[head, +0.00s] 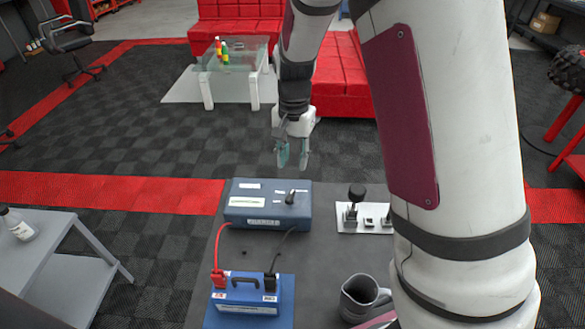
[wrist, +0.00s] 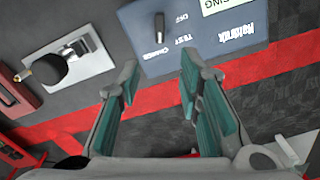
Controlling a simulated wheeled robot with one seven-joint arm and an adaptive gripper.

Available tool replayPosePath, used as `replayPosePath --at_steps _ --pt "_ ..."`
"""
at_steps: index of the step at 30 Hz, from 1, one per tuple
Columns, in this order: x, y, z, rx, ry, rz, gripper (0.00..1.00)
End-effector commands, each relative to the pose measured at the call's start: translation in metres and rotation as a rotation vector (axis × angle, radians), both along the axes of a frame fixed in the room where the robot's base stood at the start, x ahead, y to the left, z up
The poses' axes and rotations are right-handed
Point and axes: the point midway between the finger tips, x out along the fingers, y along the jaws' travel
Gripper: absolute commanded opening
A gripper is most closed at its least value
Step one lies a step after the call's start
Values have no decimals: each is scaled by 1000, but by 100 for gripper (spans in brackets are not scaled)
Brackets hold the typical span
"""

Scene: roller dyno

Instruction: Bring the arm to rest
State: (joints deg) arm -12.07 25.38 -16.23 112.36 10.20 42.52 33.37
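My gripper (head: 291,166) hangs at the end of my arm, above the far edge of the dark table. Its two teal-padded fingers point down and stand apart with nothing between them. In the wrist view the gripper (wrist: 160,85) is also open and empty, with the blue tester box (wrist: 200,45) beyond its fingertips. My arm comes down across the right and middle of the head view and hides part of the table's right side.
The blue box (head: 238,211) with a black lever, a blue battery (head: 248,298) with red and black clamps, a lever plate (head: 365,219) and a grey jug (head: 359,297) stand on the table (head: 335,255). A grey side table (head: 40,262) stands left.

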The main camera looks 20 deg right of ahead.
Motion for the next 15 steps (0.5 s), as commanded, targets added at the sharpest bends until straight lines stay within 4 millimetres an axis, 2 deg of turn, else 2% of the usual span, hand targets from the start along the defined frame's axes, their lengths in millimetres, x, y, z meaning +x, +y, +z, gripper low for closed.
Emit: replayPosePath --at_steps 5,15 --pt "1 -1 14 0 -1 0 32" --pt "0 -1 15 0 0 0 32"
